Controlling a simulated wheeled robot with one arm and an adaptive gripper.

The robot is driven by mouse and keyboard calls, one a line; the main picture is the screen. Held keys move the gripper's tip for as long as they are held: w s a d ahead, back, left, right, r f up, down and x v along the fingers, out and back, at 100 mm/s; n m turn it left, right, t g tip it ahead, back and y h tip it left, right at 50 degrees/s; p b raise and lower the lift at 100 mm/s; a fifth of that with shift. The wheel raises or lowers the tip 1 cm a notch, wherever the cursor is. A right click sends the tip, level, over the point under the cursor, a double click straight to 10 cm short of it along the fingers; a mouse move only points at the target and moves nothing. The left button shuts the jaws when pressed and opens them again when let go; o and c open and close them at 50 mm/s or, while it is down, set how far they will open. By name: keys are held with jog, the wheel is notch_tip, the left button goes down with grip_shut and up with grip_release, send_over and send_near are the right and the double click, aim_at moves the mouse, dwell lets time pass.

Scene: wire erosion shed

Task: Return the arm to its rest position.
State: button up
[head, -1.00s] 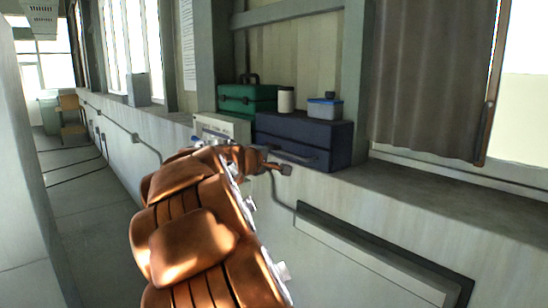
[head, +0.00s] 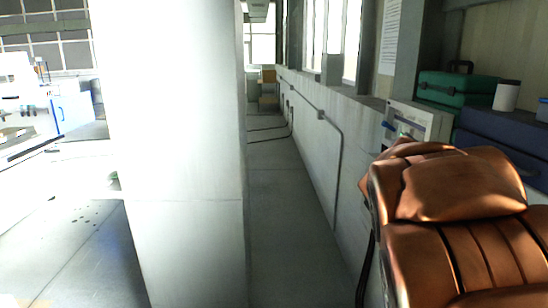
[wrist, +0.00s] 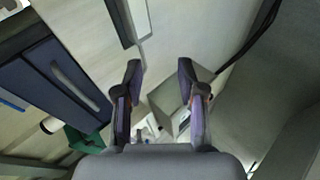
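My copper-brown arm fills the lower right of the head view, bent near the wall ledge. The head view does not show the fingers of my gripper. In the wrist view my gripper (wrist: 160,70) is open, its two fingers apart with nothing held between them. A pale box-shaped unit (wrist: 172,97) shows beyond the gap between the fingers. It appears to be the control box (head: 418,119) on the ledge in the head view, close to my arm.
A green case (head: 456,89), a white canister (head: 507,96) and a dark blue box (head: 490,127) stand on the ledge at right. A broad white pillar (head: 180,150) stands left of centre. A narrow floor aisle (head: 283,195) runs between pillar and wall.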

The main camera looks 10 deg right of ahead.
jog(key=s+a+f+g+y, duration=0.1)
jog(key=s+a+f+y, duration=0.2)
jog(key=a, duration=0.7)
jog(key=s+a+f+n+g+y, duration=0.1)
jog(key=s+a+f+y, duration=0.2)
jog(key=s+a+f, duration=0.4)
jog(key=s+a+f+g+y, duration=0.1)
jog(key=s+a+f+y, duration=0.3)
jog(key=s+a, duration=0.4)
jog(key=a+f, duration=0.1)
jog(key=a, duration=0.6)
jog(key=shift+s+a+f+n, duration=0.2)
jog(key=shift+s+f+n, duration=0.1)
jog(key=shift+n, duration=0.1)
